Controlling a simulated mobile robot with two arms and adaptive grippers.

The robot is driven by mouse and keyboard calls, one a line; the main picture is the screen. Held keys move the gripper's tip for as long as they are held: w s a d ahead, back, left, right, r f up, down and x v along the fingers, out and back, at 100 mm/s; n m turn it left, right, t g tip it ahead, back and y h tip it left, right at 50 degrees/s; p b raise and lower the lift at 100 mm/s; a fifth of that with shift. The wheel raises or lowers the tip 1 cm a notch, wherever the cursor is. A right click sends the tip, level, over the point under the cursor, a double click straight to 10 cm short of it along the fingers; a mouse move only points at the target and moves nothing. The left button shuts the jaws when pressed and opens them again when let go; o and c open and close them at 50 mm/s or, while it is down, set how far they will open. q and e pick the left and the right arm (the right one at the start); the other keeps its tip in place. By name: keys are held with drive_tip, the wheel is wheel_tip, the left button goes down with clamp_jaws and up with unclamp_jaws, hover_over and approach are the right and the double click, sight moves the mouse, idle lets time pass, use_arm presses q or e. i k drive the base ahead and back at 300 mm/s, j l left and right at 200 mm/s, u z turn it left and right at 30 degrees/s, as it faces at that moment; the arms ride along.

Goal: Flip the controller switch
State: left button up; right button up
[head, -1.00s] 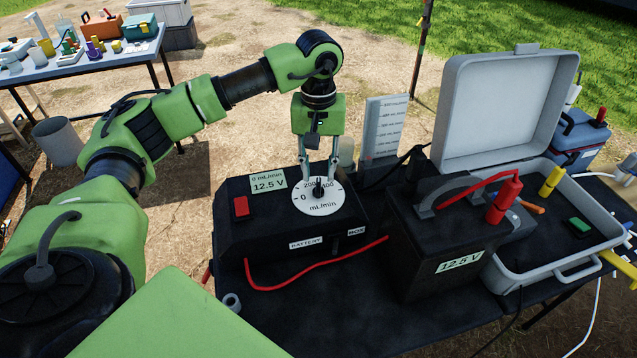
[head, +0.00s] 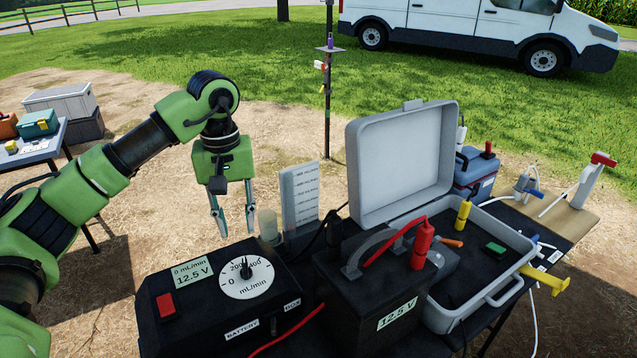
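The controller (head: 205,325) is a black box on the dark table, low in the head view. Its red switch (head: 166,304) sits on the left of its top face, below a display (head: 192,275) reading 0 mL/min and 12.5 V. A white dial (head: 247,284) with a black knob sits to the right of the switch. My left gripper (head: 236,233) points down, open and empty, in the air beyond the dial, apart from the switch. The exact tilt of the switch is too small to tell. My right gripper is not in view.
A black battery (head: 370,300) reading 12.5 V stands right of the controller, with a red clamp (head: 422,243) on it. An open grey case (head: 455,318) is further right. The air above the red switch is clear.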

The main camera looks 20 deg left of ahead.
sight(165, 303)
drive_tip(key=k+l, duration=1.2)
drive_tip(key=k, duration=0.1)
